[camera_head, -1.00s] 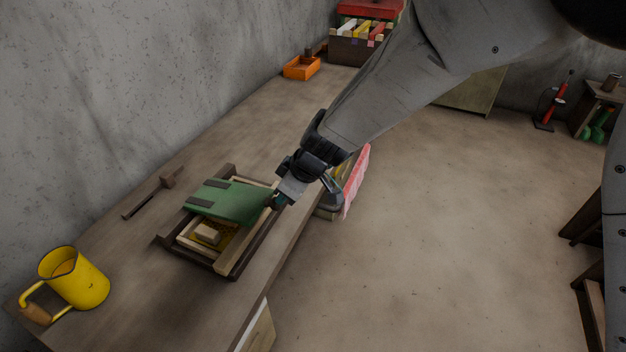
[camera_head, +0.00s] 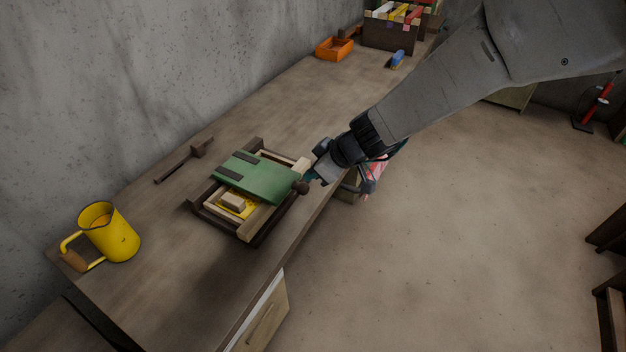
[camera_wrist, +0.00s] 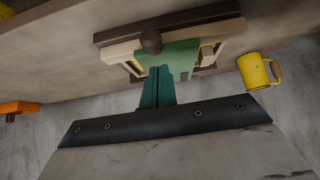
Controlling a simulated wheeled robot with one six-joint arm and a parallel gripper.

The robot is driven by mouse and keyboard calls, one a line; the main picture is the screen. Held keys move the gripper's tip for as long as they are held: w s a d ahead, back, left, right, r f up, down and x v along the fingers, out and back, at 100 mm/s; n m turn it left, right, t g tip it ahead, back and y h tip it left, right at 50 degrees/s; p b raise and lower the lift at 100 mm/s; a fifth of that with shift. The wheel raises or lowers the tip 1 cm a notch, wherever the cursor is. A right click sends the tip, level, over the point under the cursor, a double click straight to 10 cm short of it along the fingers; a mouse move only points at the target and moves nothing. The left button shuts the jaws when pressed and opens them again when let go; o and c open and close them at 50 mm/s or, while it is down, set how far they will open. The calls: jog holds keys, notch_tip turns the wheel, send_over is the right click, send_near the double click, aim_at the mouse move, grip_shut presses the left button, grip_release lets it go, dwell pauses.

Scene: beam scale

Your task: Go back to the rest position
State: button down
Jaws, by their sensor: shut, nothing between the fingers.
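My gripper (camera_head: 311,175) is at the front edge of the workbench, just right of a wooden frame device (camera_head: 250,236) with a green lid (camera_head: 258,178) and a dark round knob (camera_head: 301,188). In the wrist view its green fingers (camera_wrist: 158,86) are together, with nothing between them. The knob (camera_wrist: 151,41) shows beyond the fingertips there, beside the green lid (camera_wrist: 180,58). In the head view the fingertips appear very close to the knob; I cannot tell whether they touch.
A yellow jug (camera_head: 110,236) stands at the near left of the bench (camera_head: 180,290). A wooden mallet (camera_head: 184,161) lies by the wall. An orange tray (camera_head: 335,49), a blue-topped brush (camera_head: 397,58) and a box of coloured files (camera_head: 390,33) are farther back.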

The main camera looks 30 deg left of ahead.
jog(key=d+f, duration=0.3)
jog(key=d, duration=0.6)
jog(key=shift+f, duration=0.35)
jog(key=shift+w, duration=0.1)
